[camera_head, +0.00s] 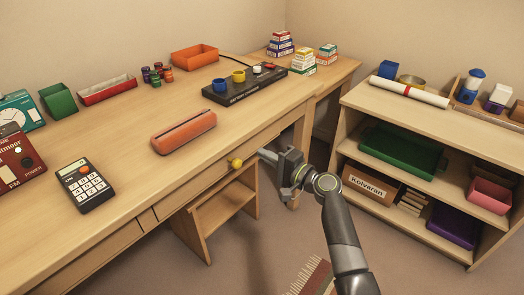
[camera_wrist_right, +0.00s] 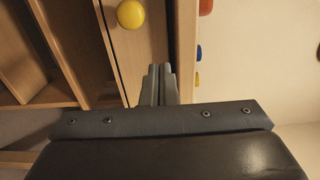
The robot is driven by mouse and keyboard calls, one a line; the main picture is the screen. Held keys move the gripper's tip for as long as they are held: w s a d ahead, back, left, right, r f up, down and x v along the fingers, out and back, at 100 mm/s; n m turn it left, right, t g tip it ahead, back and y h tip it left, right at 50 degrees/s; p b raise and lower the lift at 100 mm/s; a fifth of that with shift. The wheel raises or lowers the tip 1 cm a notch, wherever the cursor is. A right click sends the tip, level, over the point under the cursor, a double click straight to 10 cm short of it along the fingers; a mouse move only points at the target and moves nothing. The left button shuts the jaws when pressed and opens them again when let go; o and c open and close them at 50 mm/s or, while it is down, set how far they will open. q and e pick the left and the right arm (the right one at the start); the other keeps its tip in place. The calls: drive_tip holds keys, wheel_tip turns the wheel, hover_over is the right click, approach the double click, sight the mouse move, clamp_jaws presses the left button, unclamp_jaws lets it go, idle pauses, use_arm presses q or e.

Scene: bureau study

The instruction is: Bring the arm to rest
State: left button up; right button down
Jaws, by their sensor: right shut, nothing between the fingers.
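My right gripper (camera_head: 268,155) is in front of the desk's front edge, just right of a yellow drawer knob (camera_head: 237,163). In the right wrist view its fingers (camera_wrist_right: 158,84) are together with nothing between them. The yellow knob (camera_wrist_right: 131,14) shows there on the drawer front, apart from the fingertips. My right arm (camera_head: 342,235) comes up from the bottom of the head view. My left gripper is not in view.
The desk (camera_head: 120,130) holds a calculator (camera_head: 82,185), an orange-red case (camera_head: 184,132) and a black board with colored cups (camera_head: 245,87). A shelf unit (camera_head: 440,115) stands at the right.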

drive_tip(key=s+d+f+n+g+h, duration=0.2)
drive_tip(key=s+d+f+h, duration=0.1)
drive_tip(key=s+d+f, duration=0.55)
drive_tip(key=s+d+f+n+g+h, duration=0.1)
drive_tip(key=s+d+f+h, duration=0.2)
drive_tip(key=s+d+f, duration=0.8)
use_arm(q)
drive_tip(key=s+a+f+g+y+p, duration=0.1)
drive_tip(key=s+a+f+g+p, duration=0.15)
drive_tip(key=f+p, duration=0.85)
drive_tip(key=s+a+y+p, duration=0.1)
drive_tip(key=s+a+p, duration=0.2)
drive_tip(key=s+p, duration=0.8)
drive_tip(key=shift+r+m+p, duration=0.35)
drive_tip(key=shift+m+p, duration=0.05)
drive_tip(key=shift+p, duration=0.45)
use_arm(e)
drive_tip(key=s+d+f+n+g+h, duration=0.1)
drive_tip(key=s+d+f+g+h, duration=0.1)
drive_tip(key=s, duration=1.1)
drive_tip(key=s+d+f+n+g+h, duration=0.1)
drive_tip(key=s+d+f+h, duration=0.3)
drive_tip(key=s, duration=0.9)
drive_tip(key=s+d+f+n+g+h, duration=0.2)
drive_tip(key=s+d+f, duration=0.4)
drive_tip(key=s, duration=0.7)
drive_tip(key=shift+d+f+g+h, duration=0.15)
drive_tip(key=shift+f+g+h, duration=0.45)
drive_tip(key=shift+g, duration=0.3)
